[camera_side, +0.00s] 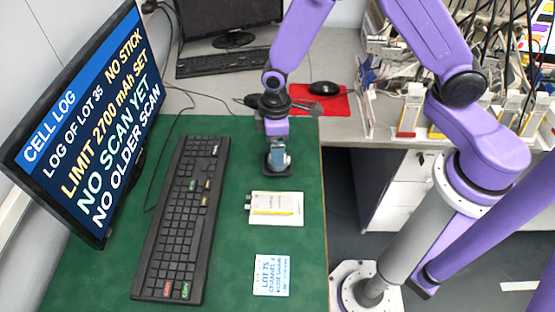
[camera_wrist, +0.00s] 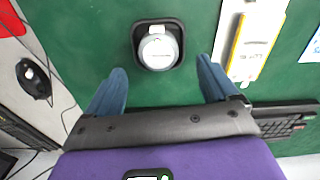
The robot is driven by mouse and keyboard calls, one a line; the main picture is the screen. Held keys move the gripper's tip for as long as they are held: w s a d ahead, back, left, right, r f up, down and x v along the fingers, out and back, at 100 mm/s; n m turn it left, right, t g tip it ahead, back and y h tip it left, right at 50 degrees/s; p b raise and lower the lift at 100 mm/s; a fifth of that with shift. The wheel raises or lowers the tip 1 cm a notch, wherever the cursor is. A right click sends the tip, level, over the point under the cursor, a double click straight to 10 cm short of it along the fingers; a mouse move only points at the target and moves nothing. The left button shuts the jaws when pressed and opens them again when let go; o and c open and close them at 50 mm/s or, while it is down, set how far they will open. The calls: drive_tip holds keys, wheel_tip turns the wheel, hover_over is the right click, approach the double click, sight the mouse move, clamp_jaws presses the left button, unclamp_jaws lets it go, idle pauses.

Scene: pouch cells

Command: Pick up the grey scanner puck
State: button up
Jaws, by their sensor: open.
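The grey scanner puck (camera_wrist: 158,50) is round with a pale top and sits in a dark square holder (camera_wrist: 175,26) on the green mat. In the side view the puck (camera_side: 279,159) shows just below my gripper (camera_side: 277,145), partly covered by the fingers. In the wrist view my gripper (camera_wrist: 162,88) is open and empty. Its two blue fingers are spread wide, and the puck lies beyond the fingertips, between their lines. I cannot tell the exact height of the fingertips above the puck.
A pouch cell (camera_side: 276,207) with a yellow strip and a printed lot card (camera_side: 271,275) lie nearby on the mat (camera_side: 225,265). A black keyboard (camera_side: 182,220) and a large monitor (camera_side: 85,115) stand to the left. A black mouse (camera_side: 324,88) rests on a red pad behind.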

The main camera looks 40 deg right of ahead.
drive_tip(key=f, duration=0.3)
drive_tip(key=shift+s+d+f, duration=0.1)
drive_tip(key=shift+d+f, duration=0.1)
drive_tip(key=shift+d, duration=0.05)
drive_tip(key=shift+f, duration=0.7)
drive_tip(key=c, duration=1.2)
